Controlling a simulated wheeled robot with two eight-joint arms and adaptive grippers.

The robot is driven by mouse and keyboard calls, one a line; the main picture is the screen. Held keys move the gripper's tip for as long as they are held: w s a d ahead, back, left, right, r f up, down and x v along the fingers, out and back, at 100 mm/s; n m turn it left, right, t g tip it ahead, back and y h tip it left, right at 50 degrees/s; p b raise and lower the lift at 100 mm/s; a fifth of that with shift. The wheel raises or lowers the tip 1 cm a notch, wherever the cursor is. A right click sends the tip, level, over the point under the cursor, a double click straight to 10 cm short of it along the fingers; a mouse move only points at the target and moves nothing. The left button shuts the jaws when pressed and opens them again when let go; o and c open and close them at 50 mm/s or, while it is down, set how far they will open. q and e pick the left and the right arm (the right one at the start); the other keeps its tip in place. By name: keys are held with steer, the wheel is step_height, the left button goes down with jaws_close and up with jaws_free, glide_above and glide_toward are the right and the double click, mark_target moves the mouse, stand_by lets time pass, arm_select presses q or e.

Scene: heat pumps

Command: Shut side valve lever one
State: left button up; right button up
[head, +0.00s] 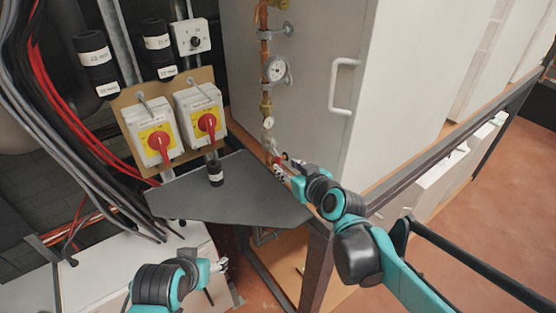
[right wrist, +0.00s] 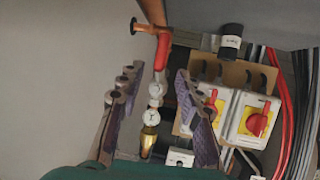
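The side valve's red lever (right wrist: 161,52) shows in the right wrist view, on the copper pipe just beyond my fingertips. In the head view the copper pipe (head: 265,52) runs down the front of the white cabinet, and the valve at its lower end is largely hidden by my right gripper (head: 279,164). In the right wrist view my right gripper (right wrist: 155,85) is open, with a finger on each side of the pipe and its small white gauges. No contact with the lever is clear. My left gripper (head: 220,265) is low at the left, its fingers too small to read.
A grey shelf plate (head: 235,190) lies left of the valve. Two switch boxes with red knobs (head: 154,135) (head: 202,113) stand behind it. The cabinet (head: 330,30) has a white handle (head: 343,86) near the pipe. Cables (head: 75,130) hang at the left.

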mark_target(279, 162)
steer(key=x, duration=0.7)
steer(key=shift+w+f, duration=0.15)
jaws_close()
